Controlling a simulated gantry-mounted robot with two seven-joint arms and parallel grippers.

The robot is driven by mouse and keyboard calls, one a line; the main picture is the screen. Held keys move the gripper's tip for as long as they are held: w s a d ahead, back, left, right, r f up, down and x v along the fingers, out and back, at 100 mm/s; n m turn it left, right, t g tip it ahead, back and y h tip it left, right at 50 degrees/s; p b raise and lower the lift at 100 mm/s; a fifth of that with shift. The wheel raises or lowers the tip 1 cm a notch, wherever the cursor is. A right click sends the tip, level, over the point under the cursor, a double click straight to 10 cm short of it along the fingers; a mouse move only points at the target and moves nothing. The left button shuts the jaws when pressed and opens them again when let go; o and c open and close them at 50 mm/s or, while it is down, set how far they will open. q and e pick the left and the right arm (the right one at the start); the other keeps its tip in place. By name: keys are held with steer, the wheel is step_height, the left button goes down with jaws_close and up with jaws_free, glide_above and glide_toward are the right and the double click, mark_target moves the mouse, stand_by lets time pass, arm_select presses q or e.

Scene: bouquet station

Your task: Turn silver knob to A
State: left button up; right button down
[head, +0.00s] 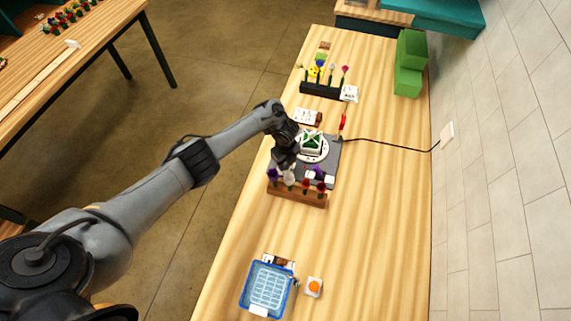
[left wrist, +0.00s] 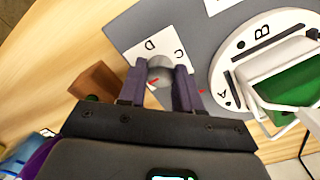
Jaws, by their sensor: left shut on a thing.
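The silver knob (left wrist: 160,66) stands on the grey board (left wrist: 185,25) in the left wrist view, between the two fingers of my left gripper (left wrist: 159,82). The fingers are shut on its sides. A red mark shows on the knob near the left finger. The letters D and C show beside it on a white label (left wrist: 138,50). A round white plate (left wrist: 223,72) to the right carries the letters A and B. In the head view my left gripper (head: 286,160) reaches down at the board's left side and hides the knob. My right gripper is not in view.
A wooden rack (head: 297,196) with several flowers stands close in front of the board. A green-and-white holder (head: 311,143) sits on the round plate. A black cable (head: 385,147) runs right to the wall. A blue basket (head: 247,298) and orange button (head: 314,286) are nearer.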

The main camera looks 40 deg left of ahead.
arm_select(q)
steer(key=shift+m, duration=0.5)
steer(key=o, duration=1)
steer(key=shift+o, duration=0.2)
step_height(320, 180, up, 11)
steer(key=p, duration=0.4)
steer(key=shift+f, duration=0.1)
